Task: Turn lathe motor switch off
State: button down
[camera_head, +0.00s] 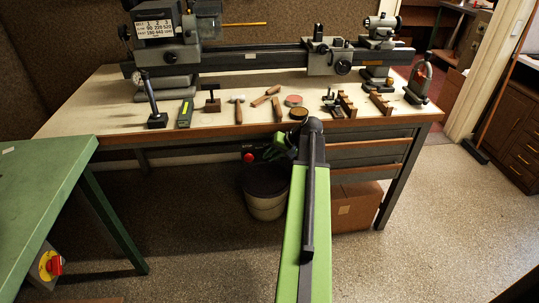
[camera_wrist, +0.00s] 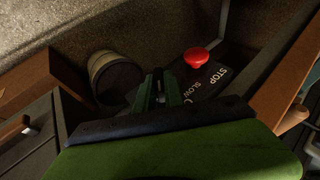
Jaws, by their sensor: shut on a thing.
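A dark switch box under the front edge of the lathe bench shows a red button (camera_head: 249,157). In the wrist view the red button (camera_wrist: 196,57) stands on a dark panel (camera_wrist: 222,80) with white "STOP" and "SLOW" lettering. My gripper (camera_head: 277,150) is at the box, right of the button in the head view. In the wrist view my gripper (camera_wrist: 158,80) is shut at the panel, beside and left of the button, not on it. What it grips is hidden between the fingers, apparently a small part of the panel. The lathe (camera_head: 250,62) stands on the bench above.
The bench top (camera_head: 110,115) carries several hand tools and wooden blocks. A bucket (camera_head: 265,195) and a cardboard box (camera_head: 352,208) stand below it. A green table (camera_head: 40,190) at left carries a red-and-yellow rotary switch (camera_head: 51,265). The floor between is clear.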

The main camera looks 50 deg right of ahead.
jog(key=g+h+p, duration=0.2)
jog(key=shift+w+a+r+n+p, duration=0.1)
jog(key=shift+w+r+n+p, duration=0.2)
jog(key=shift+r, duration=0.05)
jog(key=shift+w+a+f+n+g+h+p, duration=0.1)
jog(key=shift+n+g+h+p, duration=0.15)
jog(key=shift+g+h, duration=0.4)
jog(key=shift+w+n+g+h+p, duration=0.1)
jog(key=shift+n+g+h+p, duration=0.1)
jog(key=shift+g+h, duration=0.4)
jog(key=shift+h, duration=0.25)
jog(key=c, duration=1.4)
grip_release()
jog(key=shift+s, duration=0.15)
jog(key=shift+c, duration=0.2)
jog(key=p+v, duration=1.6)
jog(key=v, duration=0.1)
jog(key=shift+s, duration=0.15)
